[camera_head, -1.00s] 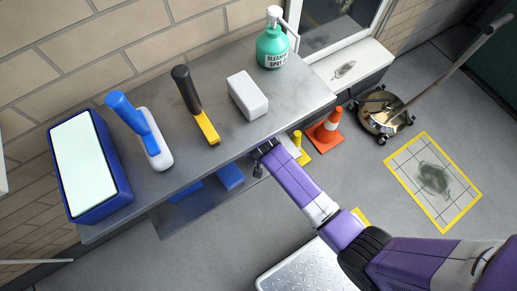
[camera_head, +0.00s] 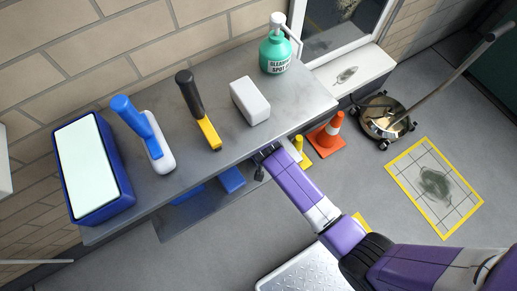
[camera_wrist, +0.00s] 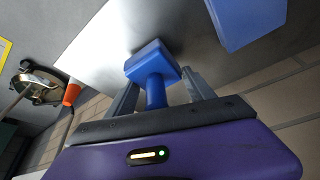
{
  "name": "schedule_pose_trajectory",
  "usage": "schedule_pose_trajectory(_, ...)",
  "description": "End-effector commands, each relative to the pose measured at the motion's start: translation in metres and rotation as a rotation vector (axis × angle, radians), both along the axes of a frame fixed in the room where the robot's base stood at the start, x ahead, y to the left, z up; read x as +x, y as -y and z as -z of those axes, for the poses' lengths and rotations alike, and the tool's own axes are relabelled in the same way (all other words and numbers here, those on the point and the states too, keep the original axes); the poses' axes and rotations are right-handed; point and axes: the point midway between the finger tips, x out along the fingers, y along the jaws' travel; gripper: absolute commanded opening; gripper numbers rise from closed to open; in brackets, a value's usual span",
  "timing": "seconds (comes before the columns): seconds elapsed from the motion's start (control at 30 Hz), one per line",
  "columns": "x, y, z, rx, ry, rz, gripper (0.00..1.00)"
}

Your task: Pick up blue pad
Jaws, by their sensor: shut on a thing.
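In the wrist view a blue pad (camera_wrist: 150,58) with a blue stem sits between the fingers of my gripper (camera_wrist: 154,92). The gripper is shut on the stem, and the pad's block lies just beyond the fingertips. The block is close to a pale grey surface; I cannot tell whether they touch. In the head view my gripper (camera_head: 262,160) is at the front edge of the grey counter, its fingers mostly hidden. A blue block (camera_head: 232,179) shows on the lower shelf just left of it; I cannot tell whether this is the held pad.
Another blue block (camera_wrist: 250,18) is at upper right in the wrist view. On the counter (camera_head: 230,150) stand a blue-rimmed box (camera_head: 99,210), blue-handled brush (camera_head: 150,135), yellow-headed scraper (camera_head: 208,132), white block (camera_head: 250,101) and green bottle (camera_head: 275,55). An orange cone (camera_head: 327,134) stands to the right.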

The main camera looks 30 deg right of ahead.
Motion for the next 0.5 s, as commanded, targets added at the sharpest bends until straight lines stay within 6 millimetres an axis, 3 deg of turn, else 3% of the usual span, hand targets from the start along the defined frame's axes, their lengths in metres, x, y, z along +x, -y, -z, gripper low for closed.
schedule_pose_trajectory(0.17,0.001,0.000,-0.026,0.000,0.003,0.001,0.01)
schedule_pose_trajectory(0.5,-0.073,-0.030,-0.024,0.000,-0.003,-0.004,0.01)
